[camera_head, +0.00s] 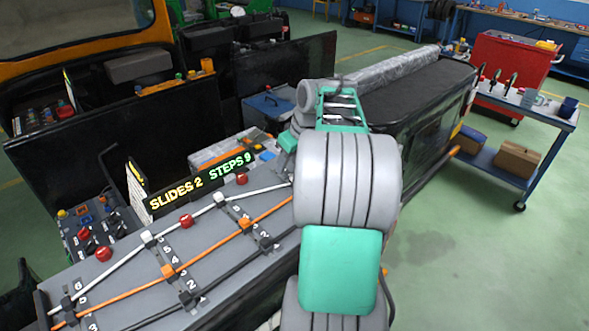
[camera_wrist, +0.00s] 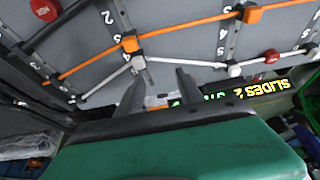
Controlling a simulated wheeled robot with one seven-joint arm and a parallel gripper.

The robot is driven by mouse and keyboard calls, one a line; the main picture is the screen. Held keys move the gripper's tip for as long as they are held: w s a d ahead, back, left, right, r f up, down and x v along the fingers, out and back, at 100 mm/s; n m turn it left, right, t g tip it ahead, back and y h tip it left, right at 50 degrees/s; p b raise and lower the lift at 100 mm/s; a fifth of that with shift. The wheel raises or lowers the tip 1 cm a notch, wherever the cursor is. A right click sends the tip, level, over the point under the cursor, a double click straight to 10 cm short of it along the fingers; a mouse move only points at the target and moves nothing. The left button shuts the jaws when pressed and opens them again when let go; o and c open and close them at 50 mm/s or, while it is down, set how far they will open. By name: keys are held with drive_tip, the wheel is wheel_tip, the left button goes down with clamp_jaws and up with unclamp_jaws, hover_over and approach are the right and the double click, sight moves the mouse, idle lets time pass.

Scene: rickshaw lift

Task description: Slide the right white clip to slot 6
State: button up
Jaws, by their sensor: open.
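In the wrist view, which sees the panel upside down, the right white clip (camera_wrist: 138,63) sits on a dark numbered rail on the white cable, close to an orange clip (camera_wrist: 129,44). My gripper (camera_wrist: 158,75) is open, its two dark fingers reaching toward this clip, which shows near the left fingertip. Nothing is seen held; I cannot tell whether finger and clip touch. The slot 6 mark on this rail is not legible. In the head view my arm hides this clip and my fingertips. Another white clip (camera_head: 218,197) shows on the neighbouring rail.
The grey panel (camera_head: 120,268) carries white, orange and black cables with more clips. Red knobs (camera_head: 186,220) stand between rails. A sign (camera_head: 203,184) reading "SLIDES 2 STEPS 9" stands behind the panel. A blue-framed cart (camera_head: 540,112) is at the right, with open green floor before it.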

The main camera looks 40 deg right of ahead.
drive_tip(key=d, duration=0.3)
drive_tip(key=s+d+f, duration=0.1)
drive_tip(key=shift+d, duration=0.25)
drive_tip(key=p+x, duration=0.1)
drive_tip(key=x, duration=0.6)
drive_tip(key=shift+w+a+f+p, duration=0.1)
drive_tip(key=shift+w+a+p, duration=0.05)
drive_tip(key=shift+w+p, duration=0.15)
drive_tip(key=shift+c, duration=0.3)
clamp_jaws()
